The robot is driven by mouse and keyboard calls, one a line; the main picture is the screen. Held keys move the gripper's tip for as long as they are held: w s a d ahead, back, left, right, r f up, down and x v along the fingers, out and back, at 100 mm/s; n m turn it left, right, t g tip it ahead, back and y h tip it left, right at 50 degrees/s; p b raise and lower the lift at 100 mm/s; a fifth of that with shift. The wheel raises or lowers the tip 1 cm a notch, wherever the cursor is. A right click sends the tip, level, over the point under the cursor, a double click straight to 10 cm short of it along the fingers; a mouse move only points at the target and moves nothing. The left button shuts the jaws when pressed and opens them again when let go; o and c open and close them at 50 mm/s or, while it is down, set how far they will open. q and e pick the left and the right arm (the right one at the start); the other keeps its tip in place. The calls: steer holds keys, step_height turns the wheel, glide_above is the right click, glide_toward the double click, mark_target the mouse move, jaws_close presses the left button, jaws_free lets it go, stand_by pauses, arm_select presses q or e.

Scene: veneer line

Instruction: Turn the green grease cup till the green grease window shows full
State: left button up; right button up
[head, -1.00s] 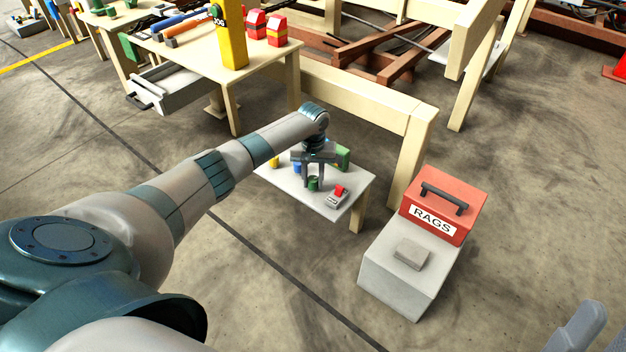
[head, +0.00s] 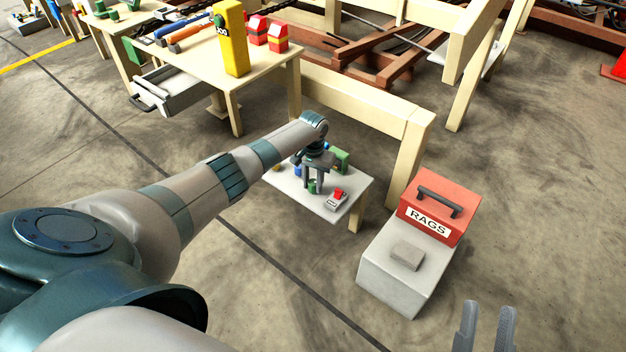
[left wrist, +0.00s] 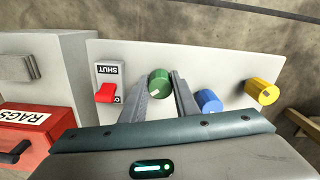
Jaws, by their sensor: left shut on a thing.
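The green grease cup (left wrist: 159,82) stands on a pale panel (left wrist: 228,58), with the fingers of my left gripper (left wrist: 163,90) on both sides of it in the left wrist view. My left gripper (head: 313,187) is shut on this cup, whose green side (head: 312,187) shows low between the fingers in the head view. A green block (head: 341,157) stands behind the gripper, partly hidden. I cannot make out a grease window or its level. My right gripper (head: 486,326) is at the bottom right of the head view, empty, its fingers apart.
A blue cup (left wrist: 208,101) and a yellow cup (left wrist: 263,91) stand on one side of the green cup. A red switch (left wrist: 106,93) marked SHUT is on the other. A red RAGS bin (head: 440,207) stands to the right. Open floor lies in front.

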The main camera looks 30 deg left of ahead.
arm_select(q)
steer(key=shift+r+m, duration=0.1)
steer(key=shift+m, duration=0.7)
arm_select(e)
steer(key=shift+w+a+f+g+h, duration=0.15)
steer(key=shift+w+f+g, duration=0.25)
steer(key=shift+f, duration=0.2)
steer(key=shift+w+a+f+g+h, duration=0.15)
steer(key=shift+w+f+g, duration=0.1)
steer(key=shift+f+g, duration=0.3)
steer(key=shift+d, duration=0.1)
arm_select(q)
steer(key=o, duration=1.1)
steer(key=shift+c, duration=0.2)
steer(key=shift+r+p, duration=0.15)
steer(key=shift+p, duration=0.2)
arm_select(e)
steer(key=shift+f, duration=0.15)
